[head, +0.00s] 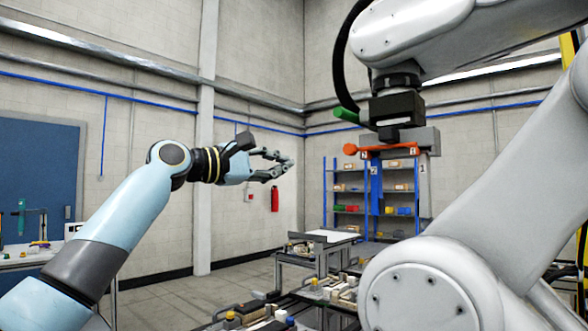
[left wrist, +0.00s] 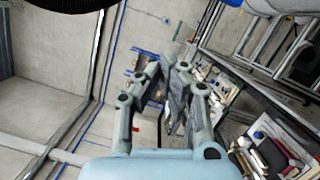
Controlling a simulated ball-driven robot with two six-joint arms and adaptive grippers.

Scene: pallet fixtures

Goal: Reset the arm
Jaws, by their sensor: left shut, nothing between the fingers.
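My left arm comes in from the left in the head view, raised and reaching toward the middle. Its left gripper (head: 283,163) is shut and empty, held in free air in front of the back wall. In the left wrist view the fingers of the left gripper (left wrist: 172,85) come close together with nothing held between them. My right gripper is not in view.
A large white robot arm (head: 430,35) with a dark tool head fills the right side. Work tables with fixtures (head: 320,240) stand below and beyond my gripper. Blue shelving (head: 375,190) and a red extinguisher (head: 275,198) are at the back. A blue panel (head: 40,160) is at left.

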